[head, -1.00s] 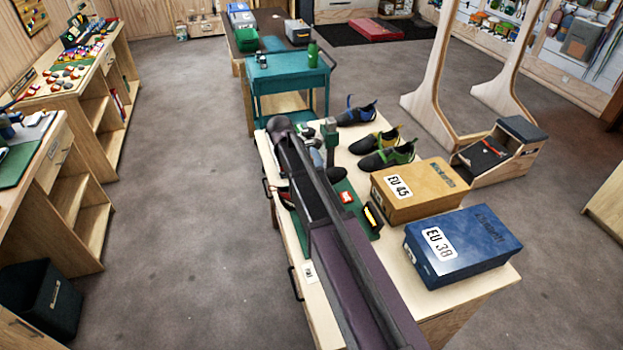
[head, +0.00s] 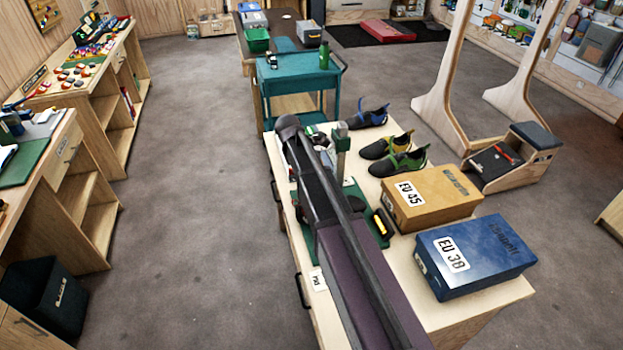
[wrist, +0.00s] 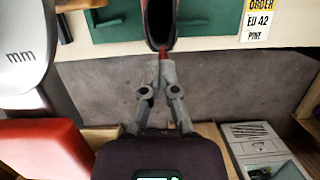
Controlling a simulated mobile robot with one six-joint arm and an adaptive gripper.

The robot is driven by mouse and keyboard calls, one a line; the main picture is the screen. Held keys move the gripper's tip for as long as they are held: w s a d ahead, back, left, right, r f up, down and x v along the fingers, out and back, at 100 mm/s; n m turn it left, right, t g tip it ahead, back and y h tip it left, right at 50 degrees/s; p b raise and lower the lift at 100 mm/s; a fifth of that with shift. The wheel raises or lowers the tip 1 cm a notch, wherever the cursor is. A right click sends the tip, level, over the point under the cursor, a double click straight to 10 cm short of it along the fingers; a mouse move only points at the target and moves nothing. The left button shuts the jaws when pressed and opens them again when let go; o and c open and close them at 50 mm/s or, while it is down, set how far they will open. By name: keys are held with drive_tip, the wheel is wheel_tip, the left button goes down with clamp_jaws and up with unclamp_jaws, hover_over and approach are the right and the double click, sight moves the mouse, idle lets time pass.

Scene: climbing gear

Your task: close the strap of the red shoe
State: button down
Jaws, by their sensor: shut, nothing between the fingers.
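In the wrist view, a dark shoe part with a red edge (wrist: 160,18), seemingly the red shoe, shows at the top centre, cut off by the frame. A narrow red piece hangs from it to my fingertips; I cannot tell whether this is the strap or a pull tab. My gripper (wrist: 160,72) is shut, its tips close against or just below that red piece, with nothing held between them. In the head view my own arm covers the shoe and gripper. A green mat (wrist: 112,27) lies by the shoe on the bench.
An order card (wrist: 259,20) lies right of the shoe. A grey piece marked "mm" (wrist: 20,55) is at left. On the bench (head: 455,312), a tan box (head: 437,199), a blue box (head: 480,258) and dark shoes (head: 400,155) stand right of my arm.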

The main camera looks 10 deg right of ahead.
drive_tip(key=shift+d+r+b+x, duration=0.1)
drive_tip(key=shift+d+b+x, duration=0.35)
drive_tip(key=shift+b+x, duration=1.55)
drive_tip(key=shift+d+r+b+x, duration=0.15)
drive_tip(key=shift+d+b+x, duration=0.35)
drive_tip(key=shift+b+x, duration=1.45)
drive_tip(key=shift+d+r+b+x, duration=0.1)
drive_tip(key=shift+d+b+x, duration=0.35)
drive_tip(key=shift+b+x, duration=1.55)
drive_tip(key=shift+w+f+p, duration=0.1)
drive_tip(key=shift+f+p, duration=0.2)
drive_tip(key=shift+p, duration=0.05)
drive_tip(key=shift+a+r, duration=0.1)
drive_tip(key=shift+a, duration=0.05)
drive_tip(key=shift+a+r+p, duration=0.25)
drive_tip(key=shift+a+p, duration=0.15)
drive_tip(key=shift+a, duration=0.15)
